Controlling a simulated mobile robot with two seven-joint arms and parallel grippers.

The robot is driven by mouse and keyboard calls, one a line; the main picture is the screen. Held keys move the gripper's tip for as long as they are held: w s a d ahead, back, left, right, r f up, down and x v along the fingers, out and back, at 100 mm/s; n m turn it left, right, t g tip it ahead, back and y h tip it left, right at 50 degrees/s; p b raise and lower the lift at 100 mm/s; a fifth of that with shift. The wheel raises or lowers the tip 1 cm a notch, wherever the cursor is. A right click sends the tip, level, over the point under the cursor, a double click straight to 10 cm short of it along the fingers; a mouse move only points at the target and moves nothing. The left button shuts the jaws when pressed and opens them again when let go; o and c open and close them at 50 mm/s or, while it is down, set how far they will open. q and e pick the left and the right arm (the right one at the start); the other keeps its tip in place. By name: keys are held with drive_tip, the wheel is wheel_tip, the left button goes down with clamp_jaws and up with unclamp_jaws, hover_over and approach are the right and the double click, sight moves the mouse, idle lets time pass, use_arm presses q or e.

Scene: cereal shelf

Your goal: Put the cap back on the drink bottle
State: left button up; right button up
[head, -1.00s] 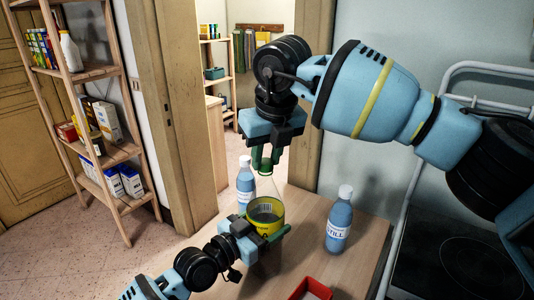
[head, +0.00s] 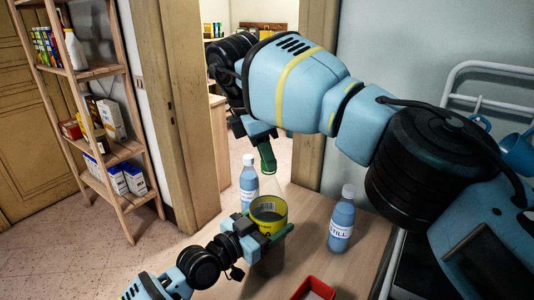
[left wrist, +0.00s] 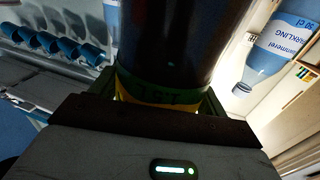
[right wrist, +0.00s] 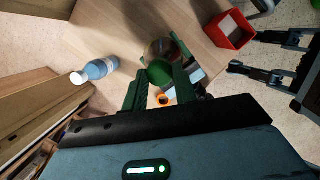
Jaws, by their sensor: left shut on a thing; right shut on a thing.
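My left gripper (head: 270,238) is shut around the drink bottle, which shows a yellow label band (head: 262,224) and a dark body in the left wrist view (left wrist: 180,40). It stands over the wooden table. Its clear upper part is hard to make out in the head view. My right gripper (head: 266,158) is above the bottle, its green fingers pointing down and shut on a round green cap (right wrist: 158,72). In the right wrist view the bottle (right wrist: 166,46) shows just beyond the cap. I cannot tell whether cap and bottle neck touch.
A blue SPARKLING bottle (head: 248,178) stands left of the drink bottle, also in the left wrist view (left wrist: 282,45). A blue STILL bottle (head: 341,222) stands to the right. A red box (head: 314,290) is at the front of the table (head: 300,250). Shelves (head: 110,160) stand at far left.

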drive_tip(key=shift+m, duration=1.2)
drive_tip(key=o, duration=0.9)
drive_tip(key=shift+o, duration=0.2)
drive_tip(key=shift+c, duration=0.2)
